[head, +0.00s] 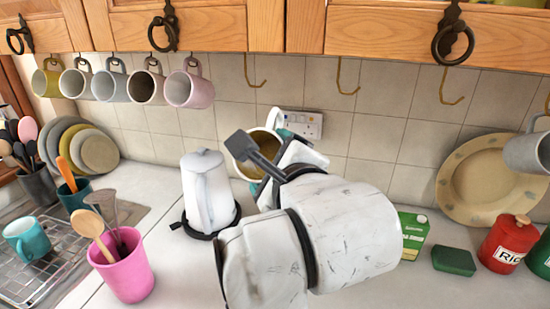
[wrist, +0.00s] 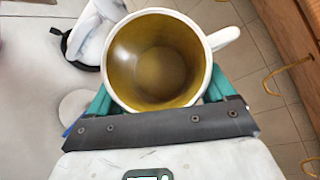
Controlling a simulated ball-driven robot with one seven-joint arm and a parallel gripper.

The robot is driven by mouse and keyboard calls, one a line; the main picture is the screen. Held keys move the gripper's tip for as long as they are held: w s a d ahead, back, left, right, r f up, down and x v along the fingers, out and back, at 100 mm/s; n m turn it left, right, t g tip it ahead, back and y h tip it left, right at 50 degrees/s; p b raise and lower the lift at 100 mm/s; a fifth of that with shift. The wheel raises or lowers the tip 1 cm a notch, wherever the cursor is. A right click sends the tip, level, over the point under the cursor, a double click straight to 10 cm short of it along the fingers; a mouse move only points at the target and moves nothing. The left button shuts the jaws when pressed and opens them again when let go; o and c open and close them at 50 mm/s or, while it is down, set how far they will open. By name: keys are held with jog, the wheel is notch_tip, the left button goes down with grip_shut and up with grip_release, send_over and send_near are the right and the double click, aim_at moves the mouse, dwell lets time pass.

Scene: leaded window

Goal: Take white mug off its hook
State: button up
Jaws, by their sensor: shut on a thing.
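The white mug (wrist: 201,29) with a mustard-yellow inside is in my gripper (wrist: 158,92). In the wrist view the teal fingers press on both sides of it, its mouth faces the camera and its handle points right. In the head view the mug (head: 277,119) shows partly behind my arm, below the hook rail and clear of the hooks, handle upward. My gripper (head: 275,165) is mostly hidden there by my own arm.
Several mugs (head: 188,91) hang at the left. Empty hooks (head: 347,77) line the cabinet's underside. A white kettle (head: 206,190) stands left of my arm, near a pink utensil pot (head: 129,274). A wall socket (head: 301,124) is behind. A green box (head: 412,236) stands right.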

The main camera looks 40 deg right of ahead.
jog(key=shift+s+a+f+p, duration=0.3)
jog(key=shift+s+a, duration=0.15)
jog(key=shift+a, duration=0.25)
jog(key=shift+s+a+f+p, duration=0.3)
jog(key=shift+s+a, duration=0.15)
jog(key=shift+a, duration=0.25)
jog(key=s+a+f+b, duration=0.1)
jog(key=s+a+f, duration=0.1)
jog(key=a, duration=0.3)
jog(key=s+a+f+b, duration=0.1)
jog(key=s+a+f, duration=0.1)
jog(key=s+a, duration=0.3)
jog(key=shift+a+f, duration=0.35)
jog(key=shift+f, duration=0.05)
dwell(1.4)
jog(key=shift+s, duration=0.1)
dwell(0.6)
